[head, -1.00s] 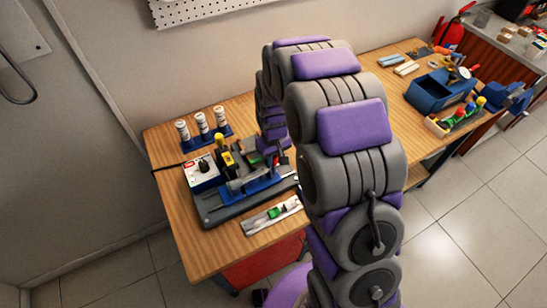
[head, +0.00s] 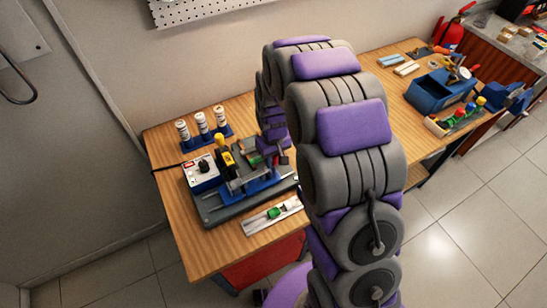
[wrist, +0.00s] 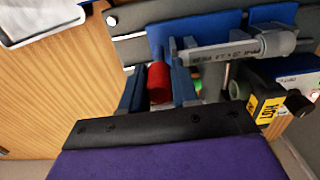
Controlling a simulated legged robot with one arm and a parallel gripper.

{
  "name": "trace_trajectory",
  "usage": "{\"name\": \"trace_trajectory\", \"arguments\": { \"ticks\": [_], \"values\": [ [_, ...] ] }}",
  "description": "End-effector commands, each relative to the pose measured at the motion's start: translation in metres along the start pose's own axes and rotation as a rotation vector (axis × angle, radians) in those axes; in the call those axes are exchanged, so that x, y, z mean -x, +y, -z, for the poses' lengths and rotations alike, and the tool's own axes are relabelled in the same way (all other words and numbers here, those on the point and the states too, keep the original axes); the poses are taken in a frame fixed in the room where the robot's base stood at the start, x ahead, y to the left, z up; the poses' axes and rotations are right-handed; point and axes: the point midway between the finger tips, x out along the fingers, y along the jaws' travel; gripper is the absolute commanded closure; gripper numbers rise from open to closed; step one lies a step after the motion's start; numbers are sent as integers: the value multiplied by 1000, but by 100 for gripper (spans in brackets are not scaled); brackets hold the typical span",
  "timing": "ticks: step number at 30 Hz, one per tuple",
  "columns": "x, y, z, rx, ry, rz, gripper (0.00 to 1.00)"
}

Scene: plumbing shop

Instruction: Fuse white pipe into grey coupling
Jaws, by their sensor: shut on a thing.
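The white pipe (wrist: 218,53) with dark printing lies across the blue jig in the wrist view. Its right end meets the grey coupling (wrist: 279,42); how deep it sits inside I cannot tell. My gripper (wrist: 155,82) has its two dark blue fingers on either side of a red handle (wrist: 159,84) and is shut on it, left of and below the pipe. In the head view my gripper (head: 274,152) is over the right part of the fusion jig (head: 240,190), mostly hidden by my arm. A heater with a yellow HOT label (wrist: 266,108) sits below the coupling.
A control box (head: 201,173) stands at the jig's left. Several white bottles (head: 202,123) in a blue rack stand behind it. A level-like strip with green (head: 273,215) lies in front. A blue bin (head: 440,90) and tools are on the right bench.

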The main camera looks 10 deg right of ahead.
Motion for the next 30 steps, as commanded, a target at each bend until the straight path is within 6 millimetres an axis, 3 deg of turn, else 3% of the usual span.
{"name": "trace_trajectory", "arguments": {
  "ticks": [17,30],
  "values": [
    [2,1,2,0,8,-1,87],
    [2,18,2,0,7,-2,87]
  ]
}}
